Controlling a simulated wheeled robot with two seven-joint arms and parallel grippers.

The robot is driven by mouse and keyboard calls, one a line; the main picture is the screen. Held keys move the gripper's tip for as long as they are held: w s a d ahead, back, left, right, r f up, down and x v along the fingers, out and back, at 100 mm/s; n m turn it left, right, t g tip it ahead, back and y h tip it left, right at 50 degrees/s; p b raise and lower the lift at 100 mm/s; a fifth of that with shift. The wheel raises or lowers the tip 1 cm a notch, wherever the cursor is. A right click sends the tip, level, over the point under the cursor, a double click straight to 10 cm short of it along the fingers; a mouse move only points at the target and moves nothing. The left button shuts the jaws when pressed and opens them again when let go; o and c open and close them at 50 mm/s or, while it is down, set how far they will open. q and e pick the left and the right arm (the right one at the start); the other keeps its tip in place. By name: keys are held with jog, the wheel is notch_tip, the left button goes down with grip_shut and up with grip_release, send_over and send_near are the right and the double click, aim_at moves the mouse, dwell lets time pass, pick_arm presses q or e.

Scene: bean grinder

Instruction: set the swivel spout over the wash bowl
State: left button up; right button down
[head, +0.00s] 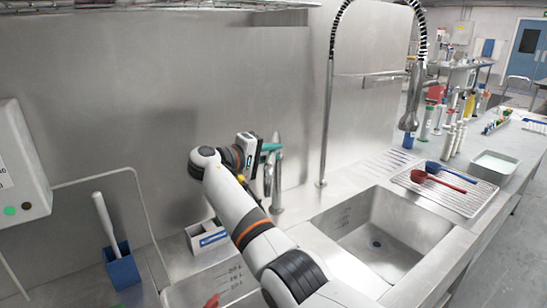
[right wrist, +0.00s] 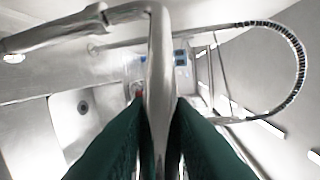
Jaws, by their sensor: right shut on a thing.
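The metal swivel spout and its tap post (head: 277,190) stand behind the sinks in the head view, partly hidden by my right arm. My right gripper (head: 270,148), with green fingers, is at the top of the post. In the right wrist view the right gripper (right wrist: 160,125) is shut on a shiny metal pipe (right wrist: 160,60) of the tap, one finger on each side. A pipe arm (right wrist: 50,32) runs from its top to the left. My left gripper is not in view.
A tall spring hose tap (head: 329,120) rises right of the spout. A drain rack (head: 455,200) with a red and a blue ladle lies right of the basin. A blue brush holder (head: 122,268) stands at the left. A white box (head: 202,240) sits behind my arm.

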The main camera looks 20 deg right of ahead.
jog(key=shift+w+a, duration=0.15)
jog(key=shift+a, duration=0.05)
dwell(0.5)
jog(key=c, duration=1.3)
grip_release()
jog(key=b+v, duration=0.2)
jog(key=v, duration=1)
jog(key=shift+w, duration=0.2)
